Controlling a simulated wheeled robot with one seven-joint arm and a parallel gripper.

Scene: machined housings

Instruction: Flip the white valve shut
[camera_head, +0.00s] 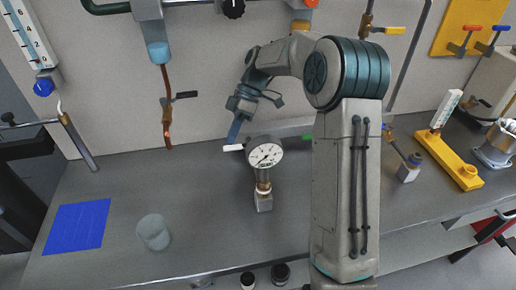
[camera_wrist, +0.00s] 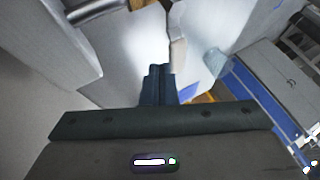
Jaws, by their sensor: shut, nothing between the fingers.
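The white valve handle (camera_head: 233,147) is a short, pale lever just left of the round pressure gauge (camera_head: 265,153). My gripper (camera_head: 234,138) points down at it, with the fingertips at or just above the handle. In the wrist view, my gripper (camera_wrist: 159,72) has its two dark fingers together with nothing between them. A pale upright piece, likely the white valve handle (camera_wrist: 178,50), stands just right of the fingertips there. I cannot tell whether they touch. The valve's body is mostly hidden behind the gauge and my arm.
A blue mat (camera_head: 76,226) and a translucent cup (camera_head: 153,232) lie on the grey bench at left. A copper pipe with a black lever (camera_head: 186,95) hangs on the wall. A yellow fixture (camera_head: 450,160) stands at right. The front left bench is mostly clear.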

